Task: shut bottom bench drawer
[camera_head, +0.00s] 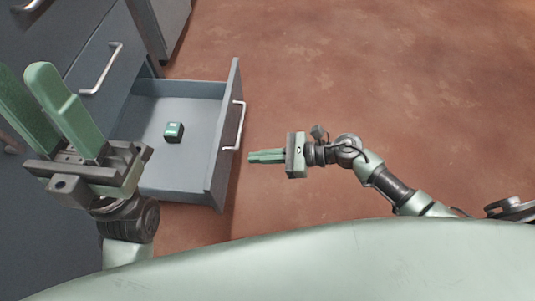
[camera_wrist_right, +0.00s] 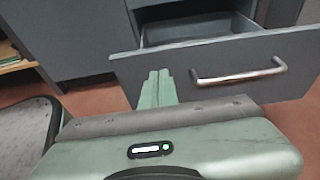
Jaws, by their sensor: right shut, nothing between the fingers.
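The bottom bench drawer (camera_head: 200,165) is pulled out of the grey bench (camera_head: 75,35). Its front panel (camera_head: 222,140) carries a silver handle (camera_head: 240,126). A small dark box with a teal top (camera_head: 174,131) lies inside the drawer. My right gripper (camera_head: 250,157) is shut and empty, just right of the drawer front and a little below the handle in the head view. In the right wrist view its fingers (camera_wrist_right: 158,76) point at the drawer front (camera_wrist_right: 220,62), left of the handle (camera_wrist_right: 240,77). My left gripper (camera_head: 45,88) is open and empty, in front of the bench at the left.
Another drawer front with a silver handle (camera_head: 101,70) is shut above the open one. Brown floor (camera_head: 400,70) is clear to the right. A wooden shelf (camera_wrist_right: 15,60) with items shows at the left of the right wrist view.

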